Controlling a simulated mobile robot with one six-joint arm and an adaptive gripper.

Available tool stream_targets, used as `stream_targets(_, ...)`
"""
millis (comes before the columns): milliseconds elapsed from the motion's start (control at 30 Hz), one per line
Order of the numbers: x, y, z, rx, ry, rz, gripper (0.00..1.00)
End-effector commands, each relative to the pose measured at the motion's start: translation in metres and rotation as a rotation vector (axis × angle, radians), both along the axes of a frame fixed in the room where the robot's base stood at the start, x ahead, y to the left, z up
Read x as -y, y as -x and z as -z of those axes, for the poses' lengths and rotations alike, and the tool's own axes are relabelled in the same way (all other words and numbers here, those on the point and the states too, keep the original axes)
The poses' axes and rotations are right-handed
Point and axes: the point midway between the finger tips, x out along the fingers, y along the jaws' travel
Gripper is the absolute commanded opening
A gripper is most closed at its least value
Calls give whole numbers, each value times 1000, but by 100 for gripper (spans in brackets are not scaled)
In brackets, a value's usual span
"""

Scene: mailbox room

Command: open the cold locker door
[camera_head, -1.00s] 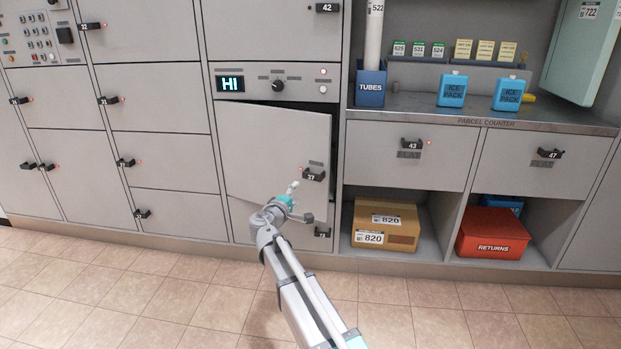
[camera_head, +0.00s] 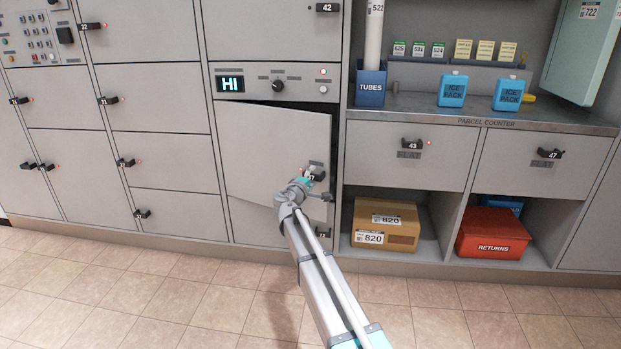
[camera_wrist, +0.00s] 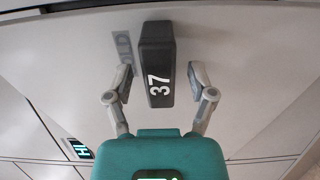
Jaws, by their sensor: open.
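The cold locker door (camera_head: 272,150) is a grey panel under the control strip that reads HI. It stands slightly ajar, with a dark gap along its top and right side. Its black handle marked 37 shows in the wrist view (camera_wrist: 157,64), with the partly hidden letters "OLD" on the door beside it. My gripper (camera_wrist: 160,80) is open, with one finger on either side of the handle and a visible gap to each. In the head view my gripper (camera_head: 308,180) is in front of the handle and covers part of it.
The HI display (camera_head: 230,84) and a dial (camera_head: 278,86) sit above the door. To the right are drawer 43 (camera_head: 408,158), a cardboard box (camera_head: 385,226) and a red returns bin (camera_head: 493,238). The tiled floor (camera_head: 180,300) in front is clear.

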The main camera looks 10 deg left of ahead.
Motion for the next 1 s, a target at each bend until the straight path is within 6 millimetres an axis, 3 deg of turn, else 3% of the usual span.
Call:
stream_targets(333, 0, -1, 0, 0, 0, 0, 70)
stream_targets(700, 0, -1, 0, 0, 0, -1, 1)
stream_targets(867, -7, -2, 0, 0, 0, -3, 0)
stream_targets(1000, -1, -1, 0, 0, 0, 0, 0)
